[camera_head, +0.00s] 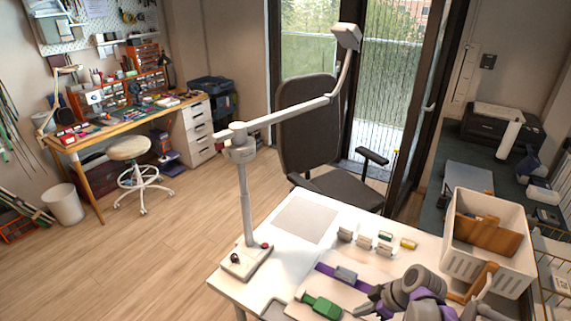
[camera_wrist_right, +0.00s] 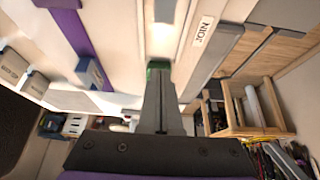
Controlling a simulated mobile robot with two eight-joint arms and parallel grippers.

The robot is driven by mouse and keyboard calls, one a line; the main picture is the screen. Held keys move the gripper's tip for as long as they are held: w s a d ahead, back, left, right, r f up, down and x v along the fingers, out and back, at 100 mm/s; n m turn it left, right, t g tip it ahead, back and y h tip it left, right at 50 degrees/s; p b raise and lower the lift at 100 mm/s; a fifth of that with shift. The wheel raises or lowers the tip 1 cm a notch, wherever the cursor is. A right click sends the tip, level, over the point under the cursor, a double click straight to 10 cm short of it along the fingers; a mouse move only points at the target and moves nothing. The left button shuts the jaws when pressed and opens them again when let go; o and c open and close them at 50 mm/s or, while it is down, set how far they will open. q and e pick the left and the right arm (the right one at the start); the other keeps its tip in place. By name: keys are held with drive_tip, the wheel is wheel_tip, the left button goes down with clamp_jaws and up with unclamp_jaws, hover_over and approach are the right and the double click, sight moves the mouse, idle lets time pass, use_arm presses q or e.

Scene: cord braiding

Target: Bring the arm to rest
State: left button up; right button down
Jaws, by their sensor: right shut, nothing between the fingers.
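My right gripper (camera_head: 368,302) comes in from the lower right of the head view, low over the front of the white table (camera_head: 283,259). In the wrist view its fingers (camera_wrist_right: 158,75) are together with nothing between them. A green piece (camera_head: 322,306) lies on the table just left of the gripper; its end (camera_wrist_right: 157,66) shows beyond the fingertips in the wrist view. A purple strip (camera_head: 330,269) runs across a pale board, with a blue-grey block (camera_head: 345,274) on it. The strip (camera_wrist_right: 92,35) and block (camera_wrist_right: 90,70) also show in the wrist view. My left gripper is not in view.
A white stand (camera_head: 246,200) with a long overhead arm rises from the table's left side. Several small labelled blocks (camera_head: 364,242) and a yellow piece (camera_head: 408,243) sit behind the strip. A white crate (camera_head: 470,255) with brown pieces stands right. A dark chair (camera_head: 308,130) is behind.

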drive_tip(key=shift+d+r, duration=0.1)
drive_tip(key=shift+r, duration=0.1)
drive_tip(key=shift+s, duration=0.1)
drive_tip(key=s+a+r+m+t+h, duration=0.1)
drive_tip(key=s+r+m+h, duration=0.1)
drive_tip(key=s+m, duration=0.4)
drive_tip(key=s+a+r+m+t+h, duration=0.1)
drive_tip(key=s+r+m+h, duration=0.2)
drive_tip(key=s, duration=0.9)
drive_tip(key=m, duration=0.2)
drive_tip(key=shift+a+r+m, duration=0.25)
drive_tip(key=shift+r+m, duration=0.05)
drive_tip(key=shift+m, duration=0.1)
